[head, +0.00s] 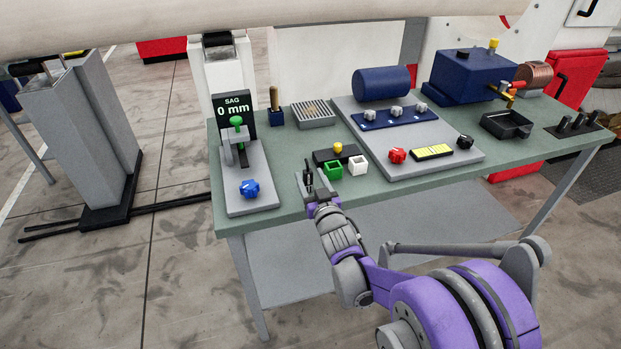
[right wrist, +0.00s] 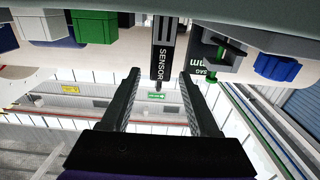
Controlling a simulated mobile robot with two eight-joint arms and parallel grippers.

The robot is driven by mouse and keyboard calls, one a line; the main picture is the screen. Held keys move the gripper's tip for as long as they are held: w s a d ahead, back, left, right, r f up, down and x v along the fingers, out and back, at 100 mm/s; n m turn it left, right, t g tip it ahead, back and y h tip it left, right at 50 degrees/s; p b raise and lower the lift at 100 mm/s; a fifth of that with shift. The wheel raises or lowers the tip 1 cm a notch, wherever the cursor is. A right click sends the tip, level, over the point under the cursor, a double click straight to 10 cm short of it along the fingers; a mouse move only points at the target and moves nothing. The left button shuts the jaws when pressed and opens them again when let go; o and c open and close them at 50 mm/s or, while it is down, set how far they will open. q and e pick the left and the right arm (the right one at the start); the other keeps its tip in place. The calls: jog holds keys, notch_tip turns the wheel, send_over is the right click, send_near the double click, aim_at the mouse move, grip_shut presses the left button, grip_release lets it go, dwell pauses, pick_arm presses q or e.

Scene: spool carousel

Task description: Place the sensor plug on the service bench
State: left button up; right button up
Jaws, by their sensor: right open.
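The sensor plug is a slim black block with a white SENSOR label (right wrist: 162,56) in the right wrist view, where the scene appears upside down. It appears to stand upright at the service bench (head: 290,204), and its base is hard to make out. In the head view it shows as a small dark shape (head: 308,172) near the bench's front edge. My right gripper (head: 312,181) is open, its two black fingers (right wrist: 160,76) on either side of the plug near the tips, with gaps visible. My left gripper is out of view.
Left of the gripper stands a grey fixture (head: 258,168) with a blue knob (head: 249,188) and a SAG display (head: 233,108). Close on the right are a green box (head: 333,170) and white box (head: 358,166). A grey board (head: 377,143) holds red, yellow and black parts.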

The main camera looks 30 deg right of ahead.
jog(key=v, duration=1.2)
jog(key=s+a+f+n+g+y, duration=0.1)
jog(key=s+a+f+g+y, duration=0.1)
jog(key=s+a+f+g, duration=0.3)
jog(key=s+a+f+n+g+y, duration=0.1)
jog(key=s+a+f+g, duration=0.5)
jog(key=s, duration=0.8)
jog(key=shift+a+f+n+g+y, duration=0.2)
jog(key=shift+a+n+g+y, duration=0.2)
jog(key=shift+a+g+y, duration=0.5)
jog(key=shift+w+a, duration=0.1)
jog(key=shift+a, duration=0.05)
jog(key=shift+c, duration=0.9)
